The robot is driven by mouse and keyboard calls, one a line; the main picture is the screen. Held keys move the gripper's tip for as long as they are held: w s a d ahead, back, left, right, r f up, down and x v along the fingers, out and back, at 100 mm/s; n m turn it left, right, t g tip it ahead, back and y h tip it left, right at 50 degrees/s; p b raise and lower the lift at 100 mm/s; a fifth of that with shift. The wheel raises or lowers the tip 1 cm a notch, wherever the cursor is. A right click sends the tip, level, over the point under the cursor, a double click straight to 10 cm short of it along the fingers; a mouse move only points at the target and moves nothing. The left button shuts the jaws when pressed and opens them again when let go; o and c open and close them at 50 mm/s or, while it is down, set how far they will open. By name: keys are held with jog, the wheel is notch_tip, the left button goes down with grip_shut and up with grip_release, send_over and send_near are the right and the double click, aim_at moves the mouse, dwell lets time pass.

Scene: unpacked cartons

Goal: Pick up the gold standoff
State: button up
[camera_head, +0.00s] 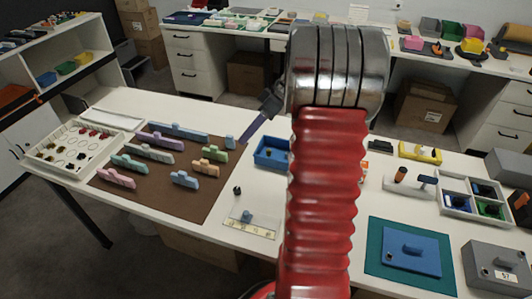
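I cannot pick out the gold standoff with certainty; small parts are too tiny to name at this size. A white sorting tray (40,162) at the left holds small red, dark and yellowish pieces around ring marks. My red arm with its silver wrist fills the middle of the view and hides part of the table. A dark end piece with a slim bar, seemingly part of my gripper (256,128), shows left of the wrist, above the table. Its fingers cannot be made out, and I see nothing held.
A brown mat (150,200) carries several pastel blocks. A blue bin (268,153) sits behind my arm. Right are a blue plate (405,247) on a green mat, a divided tray (457,207) and a grey box (497,268).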

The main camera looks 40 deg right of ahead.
jog(key=s+d+f+t, duration=0.1)
jog(key=s+d+f, duration=0.1)
jog(key=d+f, duration=0.2)
jog(key=s+d+f+n+t, duration=0.1)
jog(key=d+f, duration=0.3)
jog(key=d, duration=0.6)
jog(key=s+d+f+n+t+y, duration=0.1)
jog(key=s+d+f+t, duration=0.2)
jog(key=d, duration=0.4)
jog(key=shift+d+f, duration=0.25)
jog(key=shift+f, duration=0.35)
send_near(273, 156)
jog(key=shift+w+a+r, duration=0.2)
jog(key=shift+w+a, duration=0.45)
jog(key=shift+w, duration=0.1)
jog(key=shift+w+a+r, duration=0.2)
jog(key=shift+w+a, duration=0.45)
jog(key=shift+w, duration=0.1)
jog(key=shift+x, duration=2.6)
jog(key=shift+c, duration=0.3)
